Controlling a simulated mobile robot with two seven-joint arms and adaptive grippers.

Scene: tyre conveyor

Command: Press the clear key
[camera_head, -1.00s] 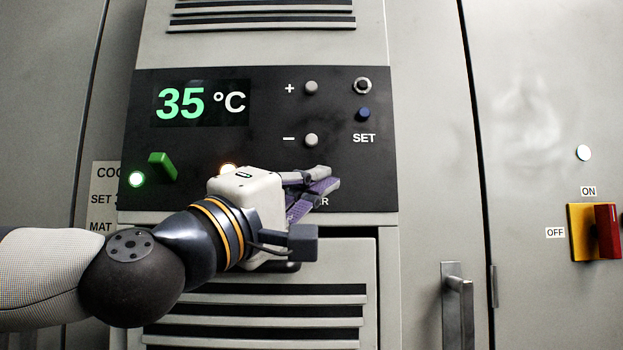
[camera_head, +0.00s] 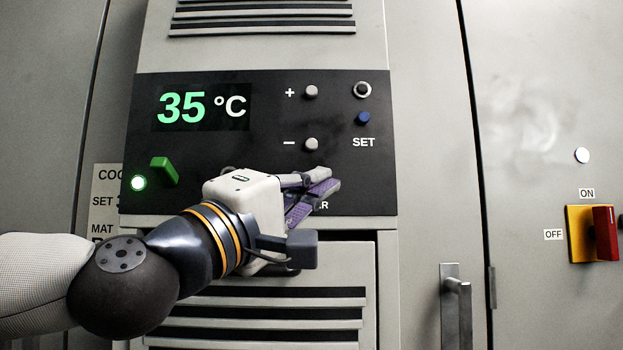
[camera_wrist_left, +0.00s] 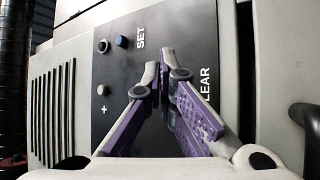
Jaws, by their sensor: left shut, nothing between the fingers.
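The black control panel (camera_head: 260,187) carries the clear key, which is hidden behind my left gripper's fingers. Only the end of its CLEAR label (camera_head: 323,205) shows; more of the label (camera_wrist_left: 207,92) shows in the left wrist view. My left gripper (camera_head: 326,181) is shut and empty, with its purple-padded fingers in front of the panel's lower right. In the left wrist view the fingertips (camera_wrist_left: 161,67) come together over the panel between SET and CLEAR. I cannot tell whether they touch the key or panel.
The display (camera_head: 201,107) reads 35 °C. Plus (camera_head: 311,92) and minus (camera_head: 311,144) keys and a blue SET key (camera_head: 362,118) sit above the gripper. A green switch (camera_head: 164,170) is left, beside a lit green lamp (camera_head: 138,183). A red-yellow ON/OFF switch (camera_head: 604,233) is far right.

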